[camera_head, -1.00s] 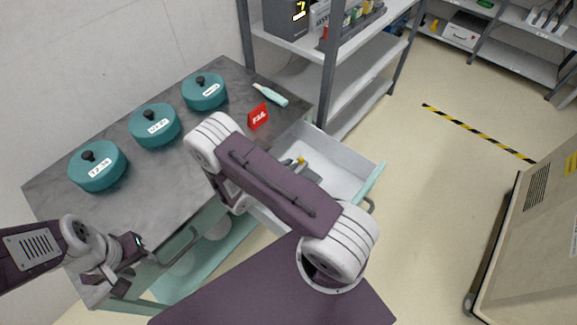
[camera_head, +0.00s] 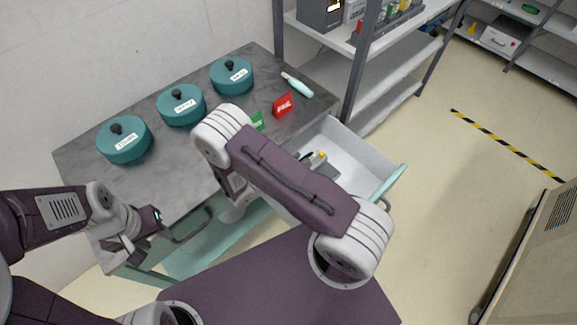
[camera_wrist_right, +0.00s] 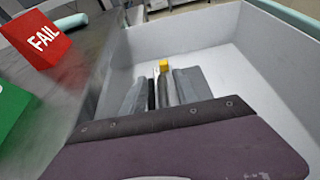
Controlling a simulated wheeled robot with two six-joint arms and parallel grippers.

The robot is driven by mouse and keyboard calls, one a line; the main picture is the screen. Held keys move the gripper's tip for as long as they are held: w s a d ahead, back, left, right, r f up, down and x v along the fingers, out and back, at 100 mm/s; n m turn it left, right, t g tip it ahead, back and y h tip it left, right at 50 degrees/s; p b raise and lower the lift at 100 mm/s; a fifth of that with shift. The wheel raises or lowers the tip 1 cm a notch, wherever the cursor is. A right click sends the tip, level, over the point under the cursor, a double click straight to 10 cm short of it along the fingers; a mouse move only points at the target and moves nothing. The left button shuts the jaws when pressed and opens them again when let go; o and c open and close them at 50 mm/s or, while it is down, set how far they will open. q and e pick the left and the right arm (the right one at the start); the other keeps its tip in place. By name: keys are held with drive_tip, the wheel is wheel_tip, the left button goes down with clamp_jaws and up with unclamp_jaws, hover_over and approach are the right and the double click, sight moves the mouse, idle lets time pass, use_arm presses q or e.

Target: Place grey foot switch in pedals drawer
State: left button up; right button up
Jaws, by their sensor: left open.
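The open drawer (camera_head: 372,155) is light grey inside with a pale teal front. It pulls out from the cart's right end. Inside it is a grey piece with a yellow top (camera_head: 321,155), perhaps the grey foot switch; the yellow top also shows in the right wrist view (camera_wrist_right: 163,66). My right gripper (camera_wrist_right: 163,88) reaches down into the drawer, with grey parts on both sides of the yellow-topped piece. Whether its fingers grip it is unclear; my arm hides most of it in the head view. My left gripper (camera_head: 143,238) is open and empty at the cart's front-left edge.
Several teal round covers with black knobs, such as one (camera_head: 232,76), stand on the grey cart top (camera_head: 85,165). A red FAIL sign (camera_head: 283,105), a green sign (camera_head: 257,121) and a teal-handled tool (camera_head: 298,86) are near the drawer. Shelving (camera_head: 400,60) stands behind.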

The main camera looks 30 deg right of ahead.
drive_tip(key=v, duration=0.7)
drive_tip(key=s+r+m+g+y, duration=0.4)
drive_tip(key=s+m+g+y, duration=0.25)
drive_tip(key=s+m, duration=0.35)
wheel_tip(320, 180, up, 5)
drive_tip(key=w+a+m+t+y, duration=0.2)
drive_tip(key=m+t+y, duration=0.2)
drive_tip(key=m, duration=0.7)
drive_tip(key=shift+a+m+y, duration=0.15)
drive_tip(key=shift+m+y, duration=0.15)
drive_tip(key=shift+y, duration=0.95)
